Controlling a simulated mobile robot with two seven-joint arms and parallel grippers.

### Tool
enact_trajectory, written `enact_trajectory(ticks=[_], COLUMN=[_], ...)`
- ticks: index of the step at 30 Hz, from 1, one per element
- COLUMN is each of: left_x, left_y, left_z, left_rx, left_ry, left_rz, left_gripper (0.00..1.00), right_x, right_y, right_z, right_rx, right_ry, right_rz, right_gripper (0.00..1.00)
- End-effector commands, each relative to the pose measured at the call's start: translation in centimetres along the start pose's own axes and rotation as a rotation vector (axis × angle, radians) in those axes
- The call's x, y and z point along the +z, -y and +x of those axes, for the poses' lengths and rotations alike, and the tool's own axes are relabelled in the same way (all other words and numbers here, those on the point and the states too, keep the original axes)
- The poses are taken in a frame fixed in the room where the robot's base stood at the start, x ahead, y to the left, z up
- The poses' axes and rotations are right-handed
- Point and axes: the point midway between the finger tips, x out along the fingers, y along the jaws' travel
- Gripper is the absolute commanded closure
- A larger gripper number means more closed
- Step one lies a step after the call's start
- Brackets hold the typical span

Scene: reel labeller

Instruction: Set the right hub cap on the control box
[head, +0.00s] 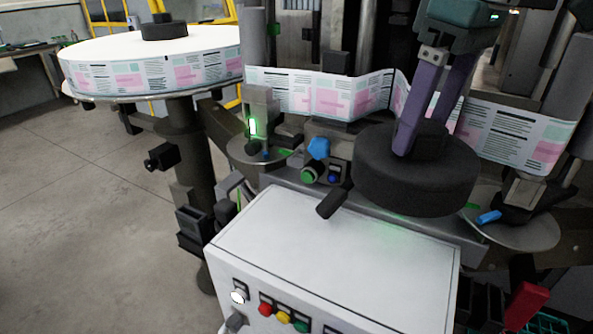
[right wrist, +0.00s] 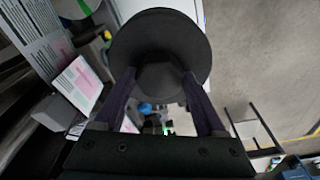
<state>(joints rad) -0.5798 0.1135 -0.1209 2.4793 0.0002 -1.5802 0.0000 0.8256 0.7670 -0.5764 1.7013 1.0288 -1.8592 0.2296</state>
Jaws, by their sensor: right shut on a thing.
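The right hub cap (head: 415,186) is a thick black disc with a raised centre. My right gripper (head: 424,132) is shut on its raised centre, with purple fingers on either side. In the head view the cap hangs over the back right of the control box (head: 330,240), a pale box with a bare flat top. In the right wrist view the cap (right wrist: 160,30) fills the upper middle, between the fingers of the gripper (right wrist: 158,82). The gap between cap and box is hard to judge. My left gripper is not in view.
A black lever handle (head: 334,201) sticks up by the box's back edge. A label web (head: 340,95) runs behind the cap. Coloured buttons (head: 283,317) sit on the box's front. A label reel (head: 150,65) with another black cap (head: 164,31) stands at left.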

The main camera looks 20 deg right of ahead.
Motion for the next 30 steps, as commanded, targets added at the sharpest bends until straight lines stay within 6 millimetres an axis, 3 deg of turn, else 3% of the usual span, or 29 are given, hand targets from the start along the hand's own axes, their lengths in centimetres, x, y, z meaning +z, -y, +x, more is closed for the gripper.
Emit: enact_trajectory(ticks=[6, 12, 17, 24, 30], left_x=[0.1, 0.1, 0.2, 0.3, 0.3], left_y=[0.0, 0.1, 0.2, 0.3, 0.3], left_z=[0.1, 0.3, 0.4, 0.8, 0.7], left_rx=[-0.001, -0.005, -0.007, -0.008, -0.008], left_ry=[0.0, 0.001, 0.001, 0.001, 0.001], left_rz=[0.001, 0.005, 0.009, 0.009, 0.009], left_gripper=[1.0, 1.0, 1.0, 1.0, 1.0], right_x=[1.1, 1.7, 1.8, 2.4, 2.4], right_y=[0.1, 0.1, 0.0, 0.1, 0.1], right_z=[6.5, 10.8, 12.1, 15.7, 16.1], right_rx=[-0.002, 0.0, 0.0, 0.0, 0.001], right_ry=[0.006, 0.002, 0.0, 0.001, -0.002], right_rz=[0.002, 0.0, 0.001, 0.001, 0.0], right_gripper=[1.0, 1.0, 1.0, 1.0, 1.0])
